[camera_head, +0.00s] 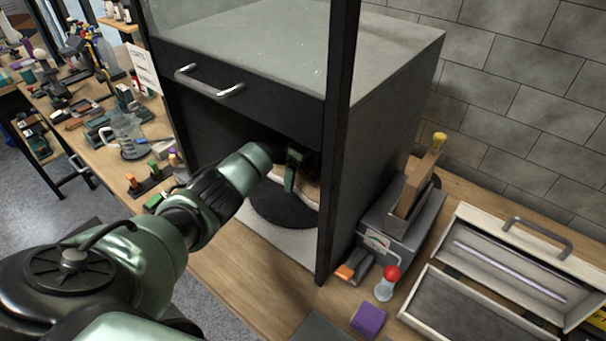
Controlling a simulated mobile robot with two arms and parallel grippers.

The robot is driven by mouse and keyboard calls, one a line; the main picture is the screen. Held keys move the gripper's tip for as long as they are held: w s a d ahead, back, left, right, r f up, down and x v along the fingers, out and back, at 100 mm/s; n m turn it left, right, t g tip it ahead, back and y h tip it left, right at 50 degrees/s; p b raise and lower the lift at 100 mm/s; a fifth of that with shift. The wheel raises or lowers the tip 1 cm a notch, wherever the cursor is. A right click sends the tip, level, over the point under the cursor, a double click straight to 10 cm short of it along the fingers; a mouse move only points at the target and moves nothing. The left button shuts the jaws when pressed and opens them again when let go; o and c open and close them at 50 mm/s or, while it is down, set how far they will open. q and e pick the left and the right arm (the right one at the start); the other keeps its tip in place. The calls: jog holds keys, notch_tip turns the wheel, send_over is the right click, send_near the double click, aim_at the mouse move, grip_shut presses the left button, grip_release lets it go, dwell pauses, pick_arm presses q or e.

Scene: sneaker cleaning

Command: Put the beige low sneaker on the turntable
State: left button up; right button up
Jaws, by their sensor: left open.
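My left arm comes in from the left and reaches into the open front of a black cabinet. My left gripper (296,170) is inside the cabinet, open, at the beige low sneaker (312,190). Only part of the sneaker shows, with a pale sole edge; the gripper and the cabinet post hide the rest. The sneaker is over the dark round turntable (285,208), which sits on a light speckled base. I cannot tell whether the sneaker rests fully on the turntable. My right gripper is not in view.
The cabinet's front post (338,150) stands close to the right of the gripper, and a drawer-like panel with a handle (210,85) is above. An open toolbox (520,270), a purple block (368,319) and a red-knobbed tool (388,283) are at the right. Cluttered benches are at the left.

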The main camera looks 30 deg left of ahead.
pick_arm(q)
notch_tip(320, 180, up, 7)
jog(key=d+b, duration=0.1)
jog(key=shift+f, duration=0.2)
jog(key=shift+b, duration=0.3)
